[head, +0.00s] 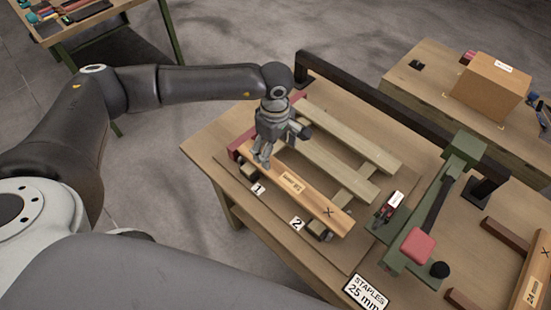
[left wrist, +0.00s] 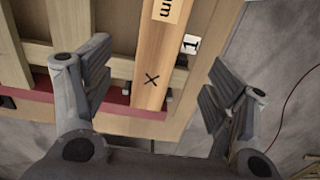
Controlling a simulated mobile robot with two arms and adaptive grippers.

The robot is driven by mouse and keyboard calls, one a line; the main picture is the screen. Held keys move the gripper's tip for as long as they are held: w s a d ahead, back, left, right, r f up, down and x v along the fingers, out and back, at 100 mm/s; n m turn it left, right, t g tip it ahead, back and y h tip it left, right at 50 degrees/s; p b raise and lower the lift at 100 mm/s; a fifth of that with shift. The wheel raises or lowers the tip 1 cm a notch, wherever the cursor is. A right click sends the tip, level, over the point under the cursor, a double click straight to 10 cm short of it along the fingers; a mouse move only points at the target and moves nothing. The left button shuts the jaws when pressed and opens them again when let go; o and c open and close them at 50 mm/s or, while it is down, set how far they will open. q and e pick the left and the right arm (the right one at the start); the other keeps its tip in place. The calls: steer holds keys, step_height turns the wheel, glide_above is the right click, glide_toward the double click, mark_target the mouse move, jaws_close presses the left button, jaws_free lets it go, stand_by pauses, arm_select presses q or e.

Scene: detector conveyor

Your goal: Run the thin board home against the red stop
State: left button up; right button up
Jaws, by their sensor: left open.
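The thin board (head: 312,200) is orange-brown, with a label and an X near its right end. It lies along the near side of the pallet frame, across the cross-pieces. The red stop (head: 238,144) is a dark red strip at the frame's left end, partly hidden by my left gripper (head: 262,163). That gripper is at the board's left end. In the left wrist view its fingers stand open either side of the board (left wrist: 155,55), apart from it. The board's end is at the red stop (left wrist: 117,119); I cannot tell whether they touch. My right gripper is out of view.
Two paler boards (head: 340,165) lie parallel behind the thin board. Number tags 1 (head: 257,188) and 2 (head: 297,223) sit along the near side. A green lever tool (head: 430,215) stands right, before a dark rail (head: 390,105). Another board (head: 530,285) lies far right.

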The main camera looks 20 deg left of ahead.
arm_select(q)
steer(key=shift+r, duration=1.65)
